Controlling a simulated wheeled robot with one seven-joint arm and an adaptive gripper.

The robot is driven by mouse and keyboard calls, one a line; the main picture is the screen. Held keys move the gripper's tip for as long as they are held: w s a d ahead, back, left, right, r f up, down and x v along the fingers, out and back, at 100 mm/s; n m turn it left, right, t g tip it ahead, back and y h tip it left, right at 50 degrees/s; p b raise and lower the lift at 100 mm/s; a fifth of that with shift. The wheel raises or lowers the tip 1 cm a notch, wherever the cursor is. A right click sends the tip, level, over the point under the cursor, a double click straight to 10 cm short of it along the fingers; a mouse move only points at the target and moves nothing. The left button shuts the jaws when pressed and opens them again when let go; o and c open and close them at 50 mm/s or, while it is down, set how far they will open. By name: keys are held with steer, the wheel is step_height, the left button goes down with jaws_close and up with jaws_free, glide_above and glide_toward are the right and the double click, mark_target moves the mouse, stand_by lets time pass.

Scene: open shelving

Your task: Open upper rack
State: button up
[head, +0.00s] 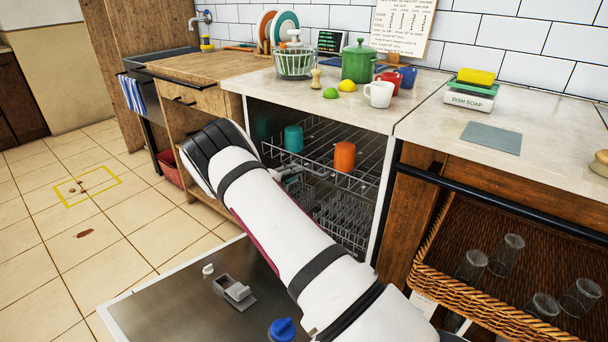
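The dishwasher stands open under the counter, its door (180,300) folded down toward me. The upper rack (322,152) is a wire rack inside the cavity. A teal cup (293,138) and an orange cup (344,157) stand in it. My white arm crosses in front of the door, bends at the upper left, and covers the left part of the rack. My gripper (288,174) is mostly hidden behind the arm; only a small pale grey part shows near the rack's front edge. I cannot tell whether its fingers are open or touching the rack.
A lower rack (345,217) sits below. A wicker basket (490,317) with several glasses is at right. Dishes stand on the counter above. The tiled floor at left is mostly clear.

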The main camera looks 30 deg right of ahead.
steer(key=b+x, duration=0.2)
steer(key=x, duration=0.5)
steer(key=shift+c, duration=0.4)
steer(key=shift+r, duration=0.1)
jaws_close()
